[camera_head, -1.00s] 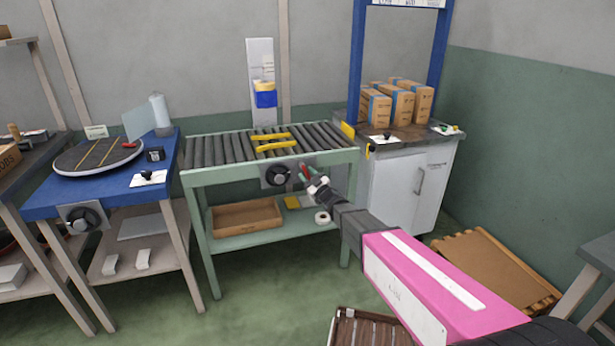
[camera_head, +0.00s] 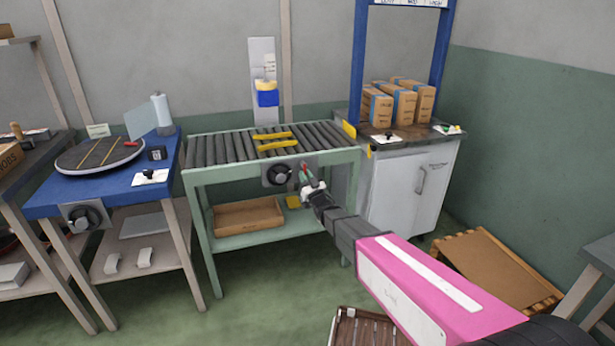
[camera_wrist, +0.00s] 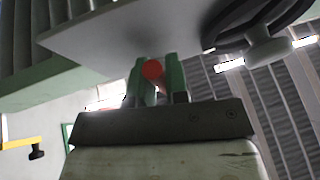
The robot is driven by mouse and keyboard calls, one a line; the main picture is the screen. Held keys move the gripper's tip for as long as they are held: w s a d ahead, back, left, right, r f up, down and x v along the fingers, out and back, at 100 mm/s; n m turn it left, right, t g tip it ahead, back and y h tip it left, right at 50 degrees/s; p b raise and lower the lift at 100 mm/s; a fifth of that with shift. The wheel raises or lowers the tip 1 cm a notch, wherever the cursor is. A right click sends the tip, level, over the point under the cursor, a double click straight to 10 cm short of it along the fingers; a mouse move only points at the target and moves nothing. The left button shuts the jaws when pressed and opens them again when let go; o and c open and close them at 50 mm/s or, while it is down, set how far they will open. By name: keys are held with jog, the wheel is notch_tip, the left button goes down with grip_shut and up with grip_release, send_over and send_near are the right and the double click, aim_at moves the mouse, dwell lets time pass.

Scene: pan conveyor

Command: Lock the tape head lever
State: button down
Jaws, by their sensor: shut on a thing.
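A red lever (camera_head: 304,167) sticks out at the grey plate on the front of the roller conveyor, right of a dark handwheel (camera_head: 278,175). My gripper (camera_head: 308,182) is at this plate. In the wrist view, the green fingers of my gripper (camera_wrist: 156,78) are shut around the round red end of the lever (camera_wrist: 152,70), just under the grey plate (camera_wrist: 135,35). The rest of the lever is hidden. A yellow and blue unit (camera_head: 267,92) hangs on a white wall panel behind the conveyor. I cannot tell whether the red lever belongs to it.
The roller conveyor (camera_head: 215,150) carries two yellow bars (camera_head: 275,143). A blue turntable bench (camera_head: 45,205) stands left, a white cabinet (camera_head: 400,190) with boxes right. A wooden pallet (camera_head: 490,265) and a crate (camera_head: 365,330) lie on the floor.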

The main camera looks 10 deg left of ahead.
jog(key=shift+a+m+t, duration=0.1)
jog(key=shift+m+t, duration=0.3)
jog(key=shift+m, duration=0.1)
jog(key=c, duration=1.1)
grip_release()
jog(key=v, duration=1)
jog(key=shift+s+d, duration=0.25)
jog(key=shift+s, duration=0.15)
jog(key=shift+d+h, duration=0.1)
jog(key=shift+h, duration=0.2)
